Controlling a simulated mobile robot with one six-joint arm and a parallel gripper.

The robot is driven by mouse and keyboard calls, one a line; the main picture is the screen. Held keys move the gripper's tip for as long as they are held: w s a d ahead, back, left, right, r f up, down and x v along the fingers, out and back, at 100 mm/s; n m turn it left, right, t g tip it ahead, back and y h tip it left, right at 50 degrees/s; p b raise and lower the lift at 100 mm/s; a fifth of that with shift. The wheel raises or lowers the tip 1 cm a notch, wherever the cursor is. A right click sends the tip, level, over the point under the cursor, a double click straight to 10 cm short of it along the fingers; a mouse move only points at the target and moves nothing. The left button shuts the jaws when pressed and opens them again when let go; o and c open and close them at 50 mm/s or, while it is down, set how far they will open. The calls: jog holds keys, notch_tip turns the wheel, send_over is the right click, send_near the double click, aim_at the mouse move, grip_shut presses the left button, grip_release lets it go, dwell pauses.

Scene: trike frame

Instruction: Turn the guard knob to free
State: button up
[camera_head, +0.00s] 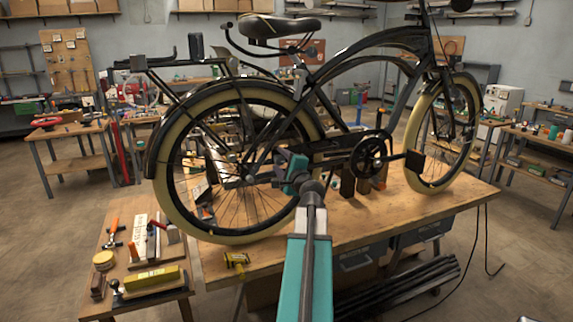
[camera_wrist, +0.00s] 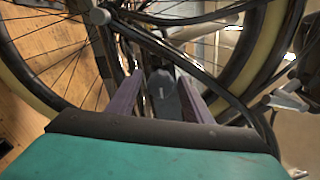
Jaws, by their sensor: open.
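A dark bicycle frame (camera_head: 322,78) with cream tyres stands on a wooden workbench. My gripper (camera_head: 287,160) is at the bike's rear triangle, right of the rear hub; its teal body hides what is behind it. In the wrist view my gripper (camera_wrist: 160,75) has its two purplish fingers apart. A dark grey, rounded part (camera_wrist: 167,97) with a small pale mark lies between the fingers in the picture; it looks like the guard knob. I cannot tell whether the fingers touch it, nor which way it is turned. The knob cannot be made out in the head view.
The rear wheel (camera_head: 166,165) and its spokes are close left of my gripper, and the crank (camera_head: 370,155) is to the right. A low side table (camera_head: 125,296) with tools stands at the front left. Dark frame tubes surround the fingers.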

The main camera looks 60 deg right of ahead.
jog(key=shift+s, duration=0.1)
jog(key=b+v, duration=0.3)
jog(key=v, duration=0.5)
jog(key=shift+a, duration=0.2)
jog(key=shift+s+f+b, duration=0.15)
jog(key=shift+b, duration=0.3)
jog(key=b+v, duration=0.2)
jog(key=b, duration=0.3)
jog(key=shift+b+v, duration=1.6)
jog(key=shift+b, duration=0.95)
